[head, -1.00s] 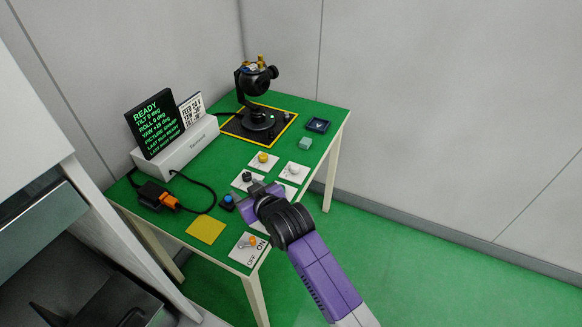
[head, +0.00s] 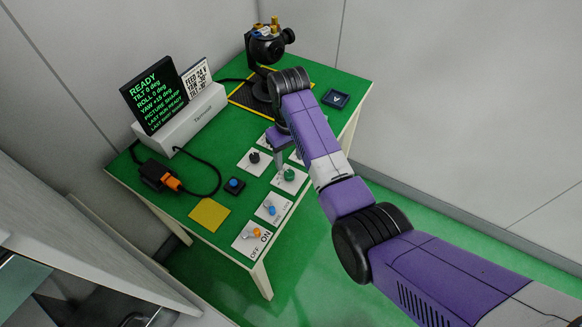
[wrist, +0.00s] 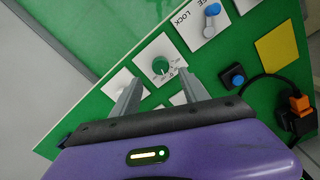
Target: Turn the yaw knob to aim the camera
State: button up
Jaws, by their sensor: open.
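A green round knob (head: 289,174) sits on a white label plate on the green table. It also shows in the wrist view (wrist: 160,66), between and just beyond my fingertips. A black knob (head: 254,157) is on another plate to its left. I cannot read which knob is yaw. My gripper (wrist: 157,80) is open with nothing between its fingers, above the knob plates; my arm hides part of them in the head view. The black gimbal camera (head: 268,48) stands on its base at the table's back. The black display (head: 155,95) reads READY, with tilt and roll at 0 deg.
A blue lever on a LOCK plate (head: 271,210) and an orange ON/OFF switch (head: 252,232) are near the front. A blue button (head: 234,185), a yellow square (head: 209,214) and a cabled black box with an orange plug (head: 160,177) lie left. A dark blue tray (head: 336,99) is back right.

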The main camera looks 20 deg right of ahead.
aim_at(289, 173)
notch_tip(289, 173, down, 7)
jog(key=shift+a+r, duration=0.1)
jog(key=shift+r, duration=0.1)
grip_shut()
dwell(0.3)
